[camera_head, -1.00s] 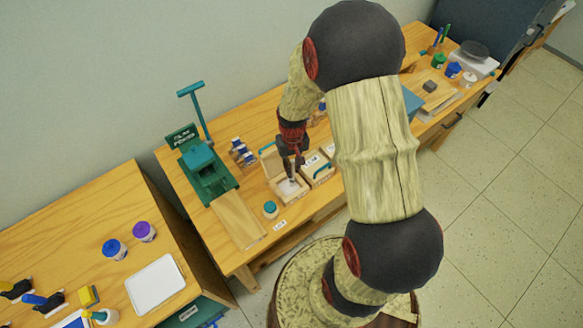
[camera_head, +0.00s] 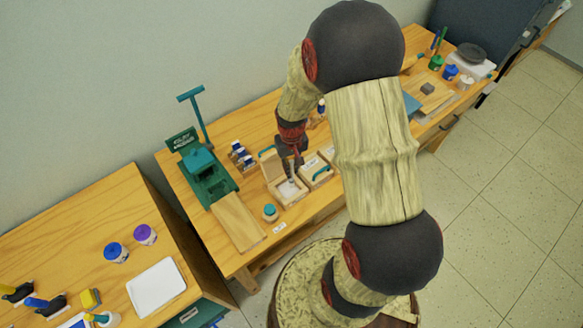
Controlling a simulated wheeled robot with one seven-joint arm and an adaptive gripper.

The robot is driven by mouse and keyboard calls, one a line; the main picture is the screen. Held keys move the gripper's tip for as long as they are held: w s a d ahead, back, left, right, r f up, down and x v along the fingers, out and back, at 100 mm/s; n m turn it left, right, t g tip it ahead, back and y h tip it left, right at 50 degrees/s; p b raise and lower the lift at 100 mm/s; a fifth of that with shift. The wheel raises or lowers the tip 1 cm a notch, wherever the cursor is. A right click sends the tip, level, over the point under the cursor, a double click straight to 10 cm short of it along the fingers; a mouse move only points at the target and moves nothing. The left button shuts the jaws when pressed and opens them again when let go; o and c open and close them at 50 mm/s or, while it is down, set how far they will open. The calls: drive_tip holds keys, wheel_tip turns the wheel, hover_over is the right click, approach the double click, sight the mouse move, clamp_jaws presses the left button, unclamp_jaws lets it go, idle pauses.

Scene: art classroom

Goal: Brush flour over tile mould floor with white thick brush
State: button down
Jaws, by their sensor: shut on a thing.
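The tile mould (camera_head: 272,172) is an open wooden box on the middle table, with a pale, whitish floor (camera_head: 289,194). My gripper (camera_head: 291,165) is above the mould, pointing down. It is shut on the white brush (camera_head: 291,182), whose lower end is at or just over the mould floor. I cannot tell whether the bristles touch. The gripper fingers hide the brush's upper part. Flour on the floor is too small to make out apart from the pale surface.
A green press (camera_head: 207,178) with a tall lever stands left of the mould. A small teal-lidded jar (camera_head: 270,212) is in front. Another wooden box with a teal handle (camera_head: 321,174) is close on the right. A wooden board (camera_head: 238,221) lies at the front left.

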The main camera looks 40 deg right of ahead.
sight(292, 161)
drive_tip(key=shift+r+p, duration=2.6)
drive_tip(key=shift+r, duration=1.3)
drive_tip(key=shift+f, duration=0.1)
